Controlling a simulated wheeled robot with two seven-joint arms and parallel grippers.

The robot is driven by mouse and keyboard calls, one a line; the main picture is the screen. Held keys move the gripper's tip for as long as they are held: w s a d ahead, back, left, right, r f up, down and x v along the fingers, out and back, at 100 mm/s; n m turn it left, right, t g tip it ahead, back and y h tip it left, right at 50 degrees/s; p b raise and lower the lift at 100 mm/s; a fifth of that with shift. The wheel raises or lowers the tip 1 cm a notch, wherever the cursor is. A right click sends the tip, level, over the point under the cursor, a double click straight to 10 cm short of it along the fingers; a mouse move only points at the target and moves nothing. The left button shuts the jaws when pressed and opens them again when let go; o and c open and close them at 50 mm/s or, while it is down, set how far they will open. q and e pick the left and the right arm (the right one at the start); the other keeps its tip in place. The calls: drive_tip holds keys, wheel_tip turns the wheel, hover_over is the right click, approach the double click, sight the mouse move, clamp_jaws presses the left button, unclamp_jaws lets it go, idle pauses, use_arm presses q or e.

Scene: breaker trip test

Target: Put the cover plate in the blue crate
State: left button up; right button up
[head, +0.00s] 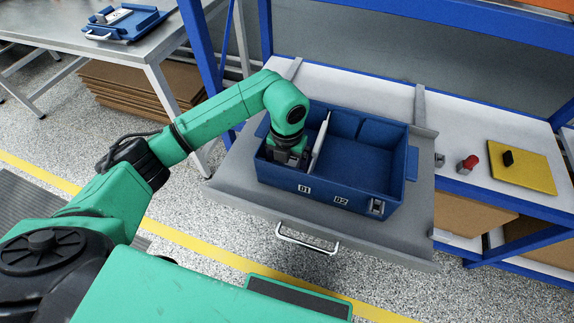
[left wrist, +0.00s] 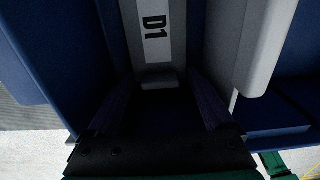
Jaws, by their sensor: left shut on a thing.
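The blue crate (head: 372,160) is an open box with D1 and D2 labels on its front wall. My left gripper (head: 288,160) is down inside its left part. A pale upright panel (head: 320,143) stands just right of the gripper; I cannot tell whether it is a divider. In the left wrist view my left gripper (left wrist: 155,95) is shut, with a grey tab (left wrist: 158,80) between its fingers below a pale D1 strip (left wrist: 155,35). I take the held thing to be the cover plate, mostly hidden and in deep shadow. My right gripper is out of view.
The crate rests on a grey pull-out shelf (head: 232,178) with a front handle (head: 306,240). Right of it are a red knob (head: 468,163) and a yellow plate (head: 522,168) with a black knob. A blue tray (head: 125,27) is on the left table.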

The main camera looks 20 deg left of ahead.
use_arm(q)
drive_tip(key=shift+f, duration=0.15)
drive_tip(key=o, duration=1.1)
drive_tip(key=shift+r, duration=0.55)
wheel_tip(320, 180, up, 11)
drive_tip(key=shift+r, duration=0.15)
